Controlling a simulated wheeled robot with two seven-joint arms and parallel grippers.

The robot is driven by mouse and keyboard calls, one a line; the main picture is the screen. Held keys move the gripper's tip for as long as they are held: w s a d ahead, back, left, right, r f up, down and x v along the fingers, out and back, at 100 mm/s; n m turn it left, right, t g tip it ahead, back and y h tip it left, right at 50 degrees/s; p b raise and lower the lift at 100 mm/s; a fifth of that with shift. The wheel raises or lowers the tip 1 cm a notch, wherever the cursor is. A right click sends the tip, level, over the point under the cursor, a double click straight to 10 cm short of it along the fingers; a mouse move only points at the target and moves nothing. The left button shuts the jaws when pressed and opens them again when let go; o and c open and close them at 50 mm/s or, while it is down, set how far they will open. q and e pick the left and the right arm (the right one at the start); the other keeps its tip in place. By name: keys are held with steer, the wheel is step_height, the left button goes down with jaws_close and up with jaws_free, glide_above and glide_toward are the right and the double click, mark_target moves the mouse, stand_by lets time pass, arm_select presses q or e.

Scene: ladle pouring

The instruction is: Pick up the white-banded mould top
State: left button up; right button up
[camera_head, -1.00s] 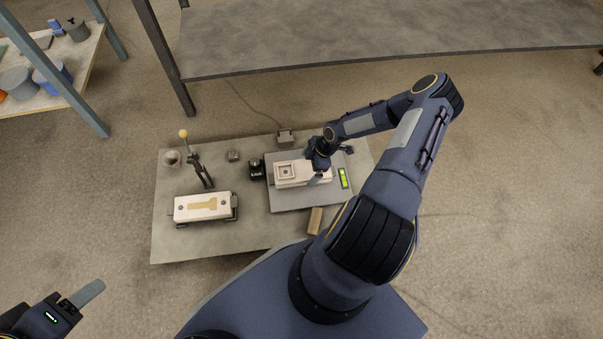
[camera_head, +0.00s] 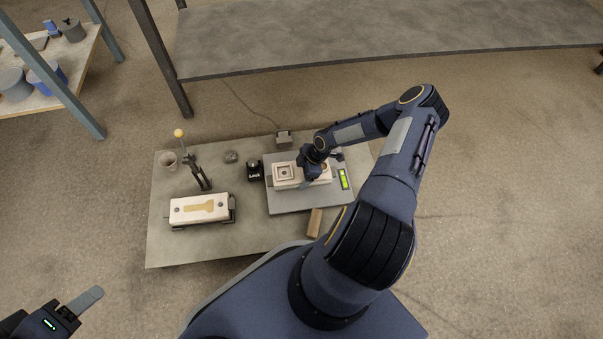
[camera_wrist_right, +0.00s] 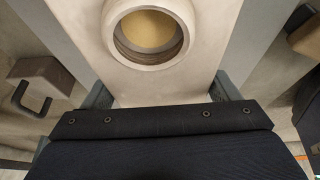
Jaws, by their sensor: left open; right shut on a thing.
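A white band cannot be made out. My right gripper (camera_head: 307,174) is shut across the block's middle from above and hides part of it. In the right wrist view the pale block (camera_wrist_right: 112,45), with a round collared opening, lies between my two fingers (camera_wrist_right: 160,92). Whether it is clear of the plate cannot be told. My left gripper (camera_head: 80,304) is open and empty at the lower left, off the table.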

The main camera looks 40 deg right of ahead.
mark_target(298, 171)
steer(key=c, duration=0.7)
steer(key=shift+r, duration=0.1)
steer(key=shift+w+r+p, duration=0.1)
steer(key=shift+r+p, duration=0.2)
steer(key=shift+r, duration=0.1)
step_height(298, 171, up, 3)
steer(key=shift+p, duration=1)
steer(key=a+r+p, duration=0.1)
steer(key=s+a+r, duration=0.1)
steer(key=r, duration=0.1)
steer(key=s+a+r+p, duration=0.1)
steer(key=shift+s+a+r+p, duration=0.1)
steer(key=shift+a+r+p, duration=0.1)
steer(key=shift+r+p, duration=0.15)
steer(key=s+a+r, duration=0.1)
steer(key=s+a, duration=0.1)
steer(key=s+a+r+p, duration=0.1)
steer(key=a+r, duration=0.1)
steer(key=a, duration=0.1)
steer(key=s+a+r, duration=0.1)
steer(key=s+a, duration=0.1)
steer(key=a, duration=0.1)
steer(key=shift+s+a+r+p, duration=0.1)
steer(key=shift+s+r+p, duration=0.1)
steer(key=shift+s+p, duration=0.15)
